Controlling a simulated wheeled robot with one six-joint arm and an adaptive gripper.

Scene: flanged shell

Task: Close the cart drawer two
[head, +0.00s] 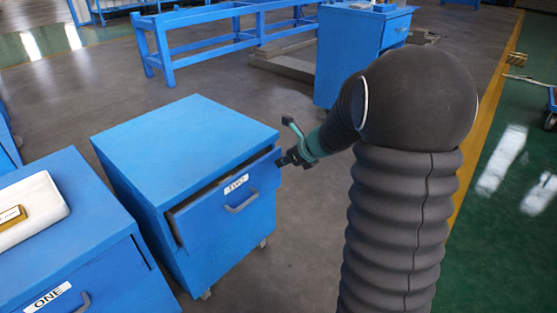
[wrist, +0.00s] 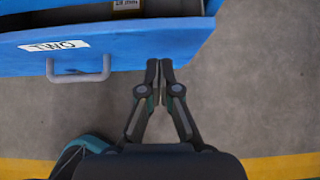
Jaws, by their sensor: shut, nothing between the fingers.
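The blue cart labelled TWO (head: 190,140) stands at the middle left of the head view. Its top drawer (head: 222,210) is partly open, with a dark gap above the front panel. The drawer front also shows in the wrist view (wrist: 130,50), with the TWO label and a grey handle (wrist: 78,72). My gripper (head: 283,162) is shut and empty at the right end of the drawer front. In the wrist view my gripper (wrist: 160,66) has its fingertips together at the drawer front's edge, right of the handle. I cannot tell whether they touch it. Something small with a label lies inside the drawer.
A blue cart labelled ONE (head: 70,245) stands at the front left with a white tray (head: 32,215) on top. A blue bench frame (head: 230,30) and another blue cabinet (head: 350,60) stand behind. Grey floor is clear right of cart two.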

